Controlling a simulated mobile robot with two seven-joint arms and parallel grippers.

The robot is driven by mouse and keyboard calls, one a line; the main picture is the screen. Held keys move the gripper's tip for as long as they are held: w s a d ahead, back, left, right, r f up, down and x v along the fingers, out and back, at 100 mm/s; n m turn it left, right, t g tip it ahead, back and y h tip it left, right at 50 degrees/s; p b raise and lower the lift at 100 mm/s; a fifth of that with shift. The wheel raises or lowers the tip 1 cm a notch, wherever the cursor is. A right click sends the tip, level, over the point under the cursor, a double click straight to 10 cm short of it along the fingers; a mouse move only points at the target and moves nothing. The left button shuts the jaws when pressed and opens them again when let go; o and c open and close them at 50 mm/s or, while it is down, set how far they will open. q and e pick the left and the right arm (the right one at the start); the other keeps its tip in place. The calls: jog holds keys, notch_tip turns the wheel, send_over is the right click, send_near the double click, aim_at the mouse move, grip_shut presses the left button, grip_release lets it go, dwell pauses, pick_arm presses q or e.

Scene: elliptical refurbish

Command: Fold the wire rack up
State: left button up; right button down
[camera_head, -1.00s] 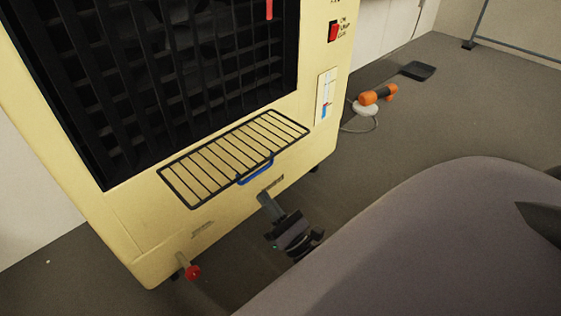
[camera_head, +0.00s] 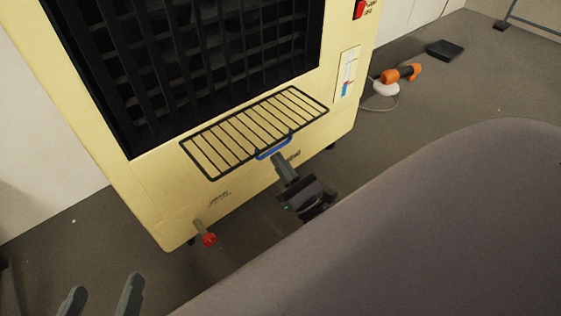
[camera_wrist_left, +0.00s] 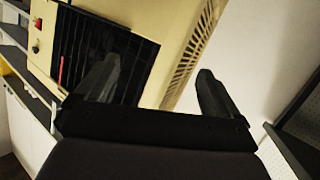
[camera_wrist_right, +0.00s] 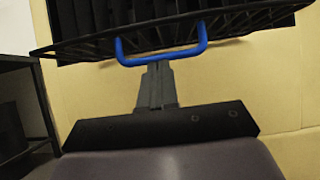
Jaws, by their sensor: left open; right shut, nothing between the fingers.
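The black wire rack (camera_head: 215,143) is on the front of a cream heater cabinet, below its dark grille. It sticks out from the front, and in the right wrist view the rack (camera_wrist_right: 250,22) is seen edge-on from below. A blue handle (camera_head: 273,150) is on its front edge; it also shows in the right wrist view (camera_wrist_right: 162,59). My right gripper (camera_head: 278,160) is shut and empty, with its fingertips just below the blue handle; I cannot tell whether they touch it. My left gripper (camera_head: 103,292) is open and empty at the lower left, well away from the rack.
The cream cabinet (camera_head: 190,206) has a red-knobbed lever (camera_head: 208,239) low on its front and a red switch (camera_head: 360,9) at upper right. An orange tool (camera_head: 400,74) and a dark tray (camera_head: 445,50) lie on the floor to the right. Floor left of the cabinet is clear.

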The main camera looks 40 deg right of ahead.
pick_arm(q)
jog(key=shift+w+d+p, duration=0.2)
jog(key=shift+d+p, duration=0.15)
jog(key=shift+d, duration=0.1)
jog(key=shift+n+g, duration=0.3)
